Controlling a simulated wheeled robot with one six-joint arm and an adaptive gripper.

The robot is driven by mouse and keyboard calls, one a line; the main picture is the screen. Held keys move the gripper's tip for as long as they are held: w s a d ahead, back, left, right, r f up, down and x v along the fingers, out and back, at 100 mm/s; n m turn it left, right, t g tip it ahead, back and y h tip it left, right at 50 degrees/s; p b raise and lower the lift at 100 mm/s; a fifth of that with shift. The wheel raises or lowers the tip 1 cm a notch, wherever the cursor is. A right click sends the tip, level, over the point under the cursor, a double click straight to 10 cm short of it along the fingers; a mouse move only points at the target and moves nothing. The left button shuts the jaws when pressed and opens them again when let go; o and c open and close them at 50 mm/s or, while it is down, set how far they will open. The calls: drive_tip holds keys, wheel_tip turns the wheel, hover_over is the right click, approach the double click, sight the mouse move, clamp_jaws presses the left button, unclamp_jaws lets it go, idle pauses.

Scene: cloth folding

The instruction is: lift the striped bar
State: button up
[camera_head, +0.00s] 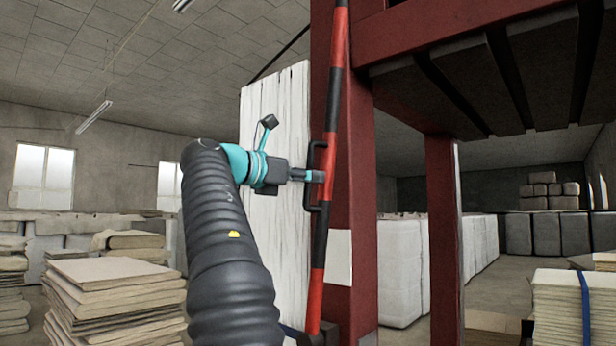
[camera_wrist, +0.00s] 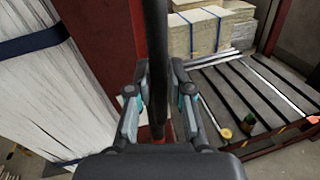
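The striped bar (camera_head: 330,120) is long, thin, red and black. It stands nearly upright, slightly tilted, in front of a red post, with a black bracket-shaped handle (camera_head: 309,190) on its left side. My gripper (camera_head: 318,176) reaches it from the left at the handle's height. In the wrist view my gripper's two fingers (camera_wrist: 159,80) stand on either side of a dark upright length (camera_wrist: 157,40), either handle or bar. They are very close to it, but whether they press on it is unclear. The bar's top leaves the head view; its foot is near the floor.
A white plank panel (camera_head: 270,110) stands behind my arm, beside the red post (camera_head: 360,130). A red frame with dark slats (camera_head: 480,75) overhangs at upper right. Stacked sheets (camera_head: 115,295) stand at lower left, and a strapped stack (camera_head: 560,310) at lower right.

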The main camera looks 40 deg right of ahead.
drive_tip(key=shift+o, duration=1)
drive_tip(key=w+a, duration=0.1)
drive_tip(key=a, duration=1)
drive_tip(key=shift+w+a+r, duration=0.15)
drive_tip(key=shift+w+a, duration=0.1)
drive_tip(key=shift+a, duration=0.15)
